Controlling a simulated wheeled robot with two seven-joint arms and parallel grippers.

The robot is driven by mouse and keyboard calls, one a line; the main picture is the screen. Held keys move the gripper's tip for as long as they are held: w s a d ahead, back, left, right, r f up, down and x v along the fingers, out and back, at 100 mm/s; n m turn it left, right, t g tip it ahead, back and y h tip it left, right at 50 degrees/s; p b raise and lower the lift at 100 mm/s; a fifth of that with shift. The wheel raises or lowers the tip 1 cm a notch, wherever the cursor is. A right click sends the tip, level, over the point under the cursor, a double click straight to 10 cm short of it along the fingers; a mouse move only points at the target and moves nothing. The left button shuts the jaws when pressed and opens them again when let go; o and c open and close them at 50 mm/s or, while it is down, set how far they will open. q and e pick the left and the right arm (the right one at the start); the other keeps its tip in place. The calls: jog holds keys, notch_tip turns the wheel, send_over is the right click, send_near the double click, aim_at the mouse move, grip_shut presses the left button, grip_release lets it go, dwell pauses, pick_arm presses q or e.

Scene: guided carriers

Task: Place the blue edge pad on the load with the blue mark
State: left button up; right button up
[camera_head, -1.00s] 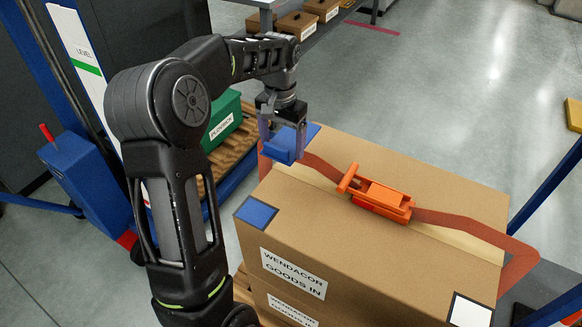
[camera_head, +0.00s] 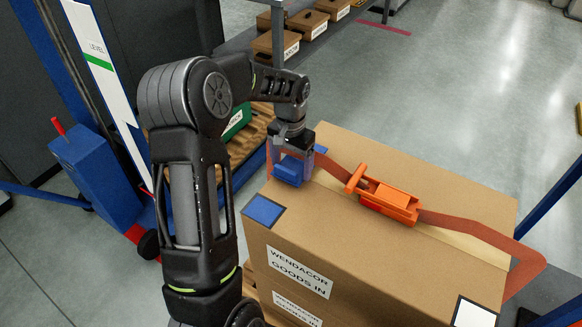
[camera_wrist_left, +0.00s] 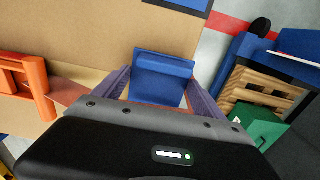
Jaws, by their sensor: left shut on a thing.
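The blue edge pad (camera_head: 288,173) is gripped in my left gripper (camera_head: 296,160) at the left edge of the cardboard load, near the orange strap. In the left wrist view the pad (camera_wrist_left: 160,80) sits between the two fingers. I cannot tell whether it touches the load. The load (camera_head: 370,245) is a large box with a blue mark (camera_head: 263,210) at its near left corner. Part of this mark (camera_wrist_left: 185,3) shows at the top of the wrist view. A small blue patch shows behind the fingers; its nature is unclear. My right gripper is out of view.
An orange strap (camera_head: 460,222) with an orange ratchet buckle (camera_head: 388,198) crosses the load's top. A white mark (camera_head: 473,312) is at its near right corner. A green box (camera_wrist_left: 262,127) on a pallet stands beside the load. Blue posts stand at both sides.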

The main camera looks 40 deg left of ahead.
pick_arm(q)
jog(key=shift+f, duration=0.75)
jog(key=shift+f, duration=0.2)
jog(key=o, duration=1.3)
jog(key=shift+o, duration=0.2)
notch_tip(320, 180, up, 12)
jog(key=shift+r, duration=0.25)
